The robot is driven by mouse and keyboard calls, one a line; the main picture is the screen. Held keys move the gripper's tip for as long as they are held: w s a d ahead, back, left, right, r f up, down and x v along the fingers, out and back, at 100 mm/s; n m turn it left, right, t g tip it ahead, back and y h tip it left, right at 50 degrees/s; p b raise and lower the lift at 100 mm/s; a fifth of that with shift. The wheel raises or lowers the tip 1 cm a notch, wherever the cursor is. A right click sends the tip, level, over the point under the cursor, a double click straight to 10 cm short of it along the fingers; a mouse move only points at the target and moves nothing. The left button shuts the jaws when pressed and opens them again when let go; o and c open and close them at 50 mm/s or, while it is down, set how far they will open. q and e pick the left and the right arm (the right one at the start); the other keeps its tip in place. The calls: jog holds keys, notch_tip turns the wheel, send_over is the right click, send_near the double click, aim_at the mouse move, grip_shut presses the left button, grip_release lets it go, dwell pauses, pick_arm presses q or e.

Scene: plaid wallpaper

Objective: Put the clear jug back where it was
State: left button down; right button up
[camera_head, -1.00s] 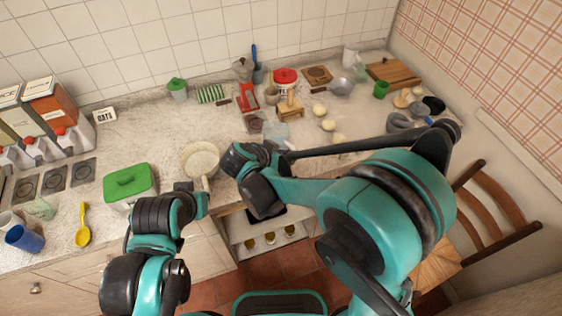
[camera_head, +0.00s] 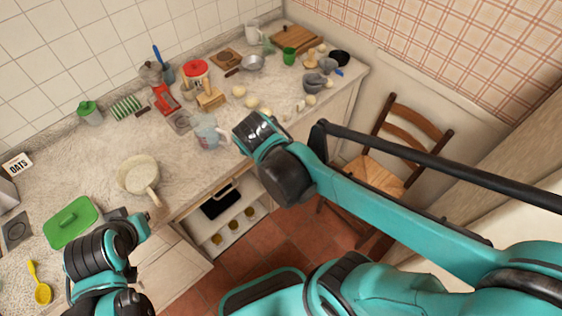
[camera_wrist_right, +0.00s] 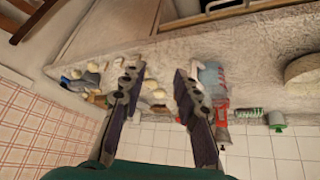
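The clear jug (camera_head: 207,133) stands upright on the counter near its front edge, right of the cream pan. My right gripper (camera_head: 255,130) is just right of the jug, apart from it as far as I can tell. In the right wrist view, the fingers of my right gripper (camera_wrist_right: 160,75) are spread with nothing between them. The bluish jug (camera_wrist_right: 212,78) shows there just beyond the right-hand finger, partly hidden by it. My left gripper (camera_head: 140,224) is at the counter's front edge below the pan; its fingers are too unclear to read.
A red coffee grinder (camera_head: 163,100), wooden block (camera_head: 211,100) and red-topped jar (camera_head: 196,72) stand behind the jug. Several pale round items lie to its right. A chair (camera_head: 375,175) stands beyond the counter's end.

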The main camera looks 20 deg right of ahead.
jog(key=s+d+n+t+y, duration=0.1)
jog(key=s+d+n+y, duration=0.1)
jog(key=s, duration=0.6)
jog(key=shift+d+r+n, duration=0.3)
jog(key=shift+d+n, duration=0.05)
jog(key=shift+n, duration=0.15)
notch_tip(320, 180, down, 8)
jog(key=b, duration=0.8)
